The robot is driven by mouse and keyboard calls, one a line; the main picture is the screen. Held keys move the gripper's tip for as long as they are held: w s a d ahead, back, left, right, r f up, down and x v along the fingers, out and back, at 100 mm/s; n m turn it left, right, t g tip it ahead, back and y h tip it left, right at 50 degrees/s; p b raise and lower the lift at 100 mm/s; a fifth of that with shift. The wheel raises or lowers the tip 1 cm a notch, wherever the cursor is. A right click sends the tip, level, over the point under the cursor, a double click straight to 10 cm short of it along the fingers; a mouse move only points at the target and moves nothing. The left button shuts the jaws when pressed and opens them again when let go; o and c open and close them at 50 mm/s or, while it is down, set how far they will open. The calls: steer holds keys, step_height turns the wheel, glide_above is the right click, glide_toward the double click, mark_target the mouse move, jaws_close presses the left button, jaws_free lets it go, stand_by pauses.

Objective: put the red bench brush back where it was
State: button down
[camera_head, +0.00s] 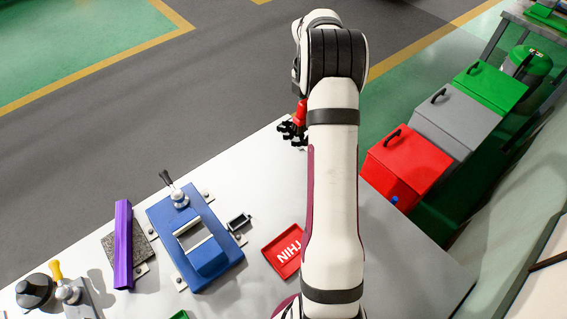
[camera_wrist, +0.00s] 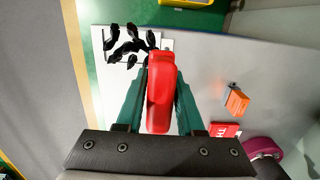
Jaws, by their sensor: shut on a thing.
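The red bench brush (camera_wrist: 161,95) is gripped by its red handle between the green fingers of my gripper (camera_wrist: 162,76) in the wrist view.
On the grey table (camera_head: 238,163) stand a blue vise-like fixture (camera_head: 215,255), a purple profile (camera_head: 123,245) and a red tray (camera_head: 283,250) lettered "THIN". An orange block (camera_wrist: 236,100) shows in the wrist view. Red (camera_head: 408,160), grey (camera_head: 458,118) and green (camera_head: 490,85) lidded bins stand at right.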

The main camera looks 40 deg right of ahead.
steer(key=s+a+r+h, duration=0.1)
steer(key=s+a, duration=0.1)
steer(key=s, duration=0.6)
steer(key=s+a+r+h, duration=0.1)
steer(key=s+a, duration=0.1)
steer(key=s, duration=0.6)
steer(key=w+a+f, duration=0.1)
steer(key=w+f, duration=0.1)
steer(key=w, duration=0.1)
steer(key=w+a+f, duration=0.2)
steer(key=w, duration=0.1)
steer(key=w+a+f, duration=0.1)
steer(key=w+f, duration=0.2)
steer(key=shift+w+a+f, duration=0.1)
steer(key=shift+w+a, duration=0.1)
steer(key=shift+w, duration=0.15)
steer(key=shift+w+f, duration=0.15)
steer(key=shift+f, duration=0.95)
steer(key=shift+w+f, duration=0.1)
steer(key=shift+f, duration=0.95)
steer(key=shift+f, duration=0.1)
steer(key=c, duration=0.5)
jaws_free()
